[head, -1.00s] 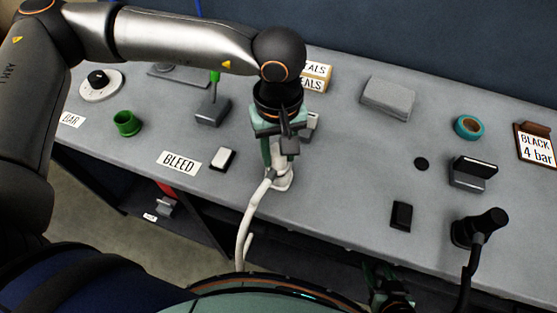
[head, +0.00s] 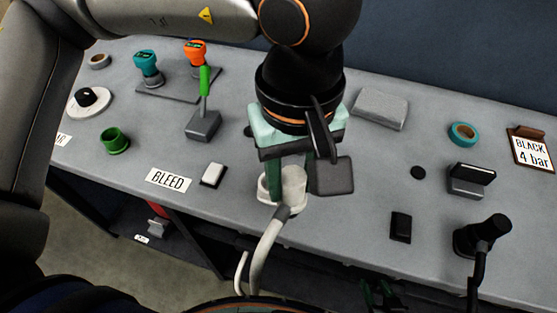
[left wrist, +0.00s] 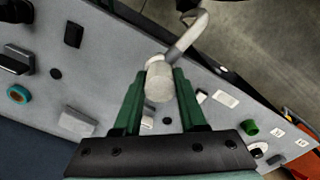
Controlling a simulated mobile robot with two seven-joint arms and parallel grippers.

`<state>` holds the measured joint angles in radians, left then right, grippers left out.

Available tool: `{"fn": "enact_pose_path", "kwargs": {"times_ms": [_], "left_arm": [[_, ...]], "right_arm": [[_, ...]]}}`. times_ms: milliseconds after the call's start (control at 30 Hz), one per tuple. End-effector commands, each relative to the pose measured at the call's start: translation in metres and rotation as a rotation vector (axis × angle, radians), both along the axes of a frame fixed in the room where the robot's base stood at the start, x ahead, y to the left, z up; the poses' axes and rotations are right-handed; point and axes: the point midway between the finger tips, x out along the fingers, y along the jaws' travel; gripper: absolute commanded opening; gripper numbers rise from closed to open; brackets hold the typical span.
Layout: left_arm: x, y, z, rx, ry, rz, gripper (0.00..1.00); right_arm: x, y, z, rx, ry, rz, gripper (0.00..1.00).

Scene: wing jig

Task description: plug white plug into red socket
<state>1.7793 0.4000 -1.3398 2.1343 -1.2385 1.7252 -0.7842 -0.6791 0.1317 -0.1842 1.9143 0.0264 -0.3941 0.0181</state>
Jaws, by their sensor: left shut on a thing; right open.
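My left gripper (head: 295,185) is shut on the white plug (head: 293,186), and its grey cable hangs down past the bench's front edge. The plug also shows between the green fingers in the left wrist view (left wrist: 158,86). In the head view a white base (head: 265,190) shows behind the plug; whether they touch is unclear. A small red part (head: 157,210) shows under the bench at the left; I cannot tell whether it is the red socket. My right gripper (head: 381,293) is open and empty, low at the bottom edge, partly cut off.
The grey bench (head: 350,190) holds a white switch (head: 213,174), a BLEED label (head: 169,180), a green-handled lever (head: 204,110) and a green ring (head: 115,141). At the right stand a black switch (head: 401,226) and a black cabled plug (head: 482,236). Dark framing lies below the bench.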

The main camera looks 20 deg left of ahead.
Motion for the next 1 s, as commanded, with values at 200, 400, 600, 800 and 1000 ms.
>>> {"fn": "enact_pose_path", "kwargs": {"times_ms": [200,400,600,800,1000], "left_arm": [[-0.024,-0.016,0.013,0.0,-0.001,-0.001,0.0],[-0.03,-0.019,0.022,0.0,-0.001,0.002,0.0],[-0.03,-0.019,0.033,-0.001,0.001,0.003,0.0],[-0.03,-0.019,0.043,-0.001,-0.001,0.003,0.0],[-0.03,-0.019,0.047,-0.001,-0.001,0.002,0.0]], "right_arm": [[0.0,0.0,-0.005,0.0,0.0,0.0,0.5],[0.0,0.0,-0.003,0.0,0.0,0.0,0.5],[0.0,0.0,0.002,0.0,0.0,0.0,0.5],[0.0,0.0,0.007,0.0,0.0,0.0,0.5],[0.0,0.0,0.008,0.0,0.0,0.0,0.5]]}}
